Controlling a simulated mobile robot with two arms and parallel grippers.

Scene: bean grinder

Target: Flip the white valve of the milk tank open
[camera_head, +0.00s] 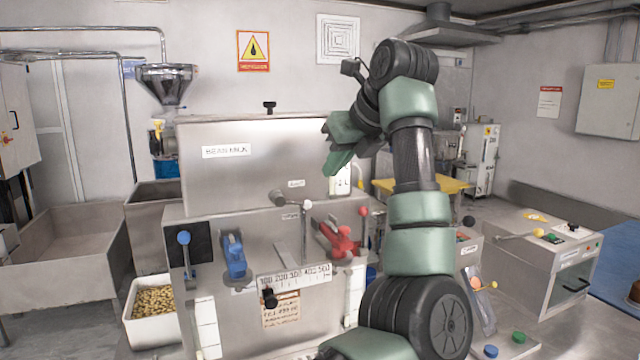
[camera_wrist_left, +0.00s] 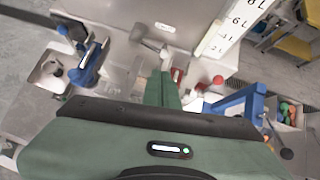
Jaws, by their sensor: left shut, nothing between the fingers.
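The milk tank (camera_head: 250,165) is a steel box labelled "BEAN MILK" in the middle of the head view. Its valve is a grey spout with a white ball-ended lever (camera_head: 308,204) on the front, below the box. In the left wrist view the white ball (camera_wrist_left: 164,53) shows just beyond my fingers, beside the grey spout. My left gripper (camera_head: 338,160) is in front of the tank's right part, above and to the right of the valve. Its green fingers (camera_wrist_left: 163,88) are shut and empty, apart from the lever in the head view. My right gripper is not in view.
A blue valve (camera_head: 234,256) and a red valve (camera_head: 338,240) sit on the front panel below. A white bin of beans (camera_head: 152,302) stands left. A grey cabinet (camera_head: 545,250) stands right.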

